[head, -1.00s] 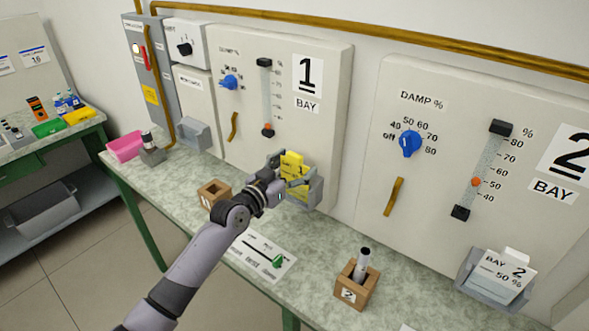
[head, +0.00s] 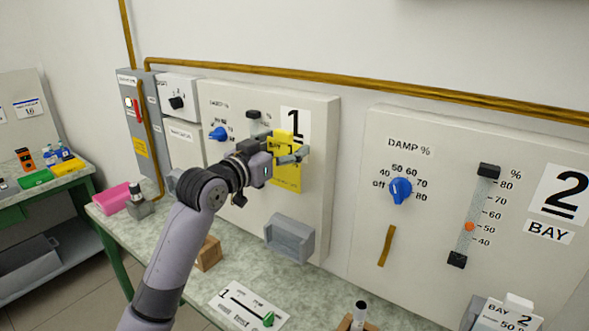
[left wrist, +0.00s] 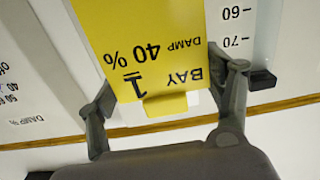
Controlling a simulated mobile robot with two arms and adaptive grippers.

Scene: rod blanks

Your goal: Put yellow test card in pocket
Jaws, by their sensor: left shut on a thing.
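The yellow test card (head: 287,163) is held up in front of the bay 1 panel. In the left wrist view the card (left wrist: 150,50) shows upside down and reads "BAY 1 DAMP 40 %", with a tab at its edge. My left gripper (head: 286,152) is shut on the card, with a finger at each side of it. The grey pocket (head: 290,238) on the bay 1 panel is below the card and looks empty. A second grey pocket (head: 472,313) at bay 2 holds a white card (head: 508,315). My right gripper is not in view.
The bay 1 panel (head: 225,175) has a blue knob and a slider. A wooden block (head: 208,253), a printed sheet (head: 240,305) with a green piece and a wooden holder with a rod (head: 360,312) stand on the bench. A pink tray (head: 112,199) is at left.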

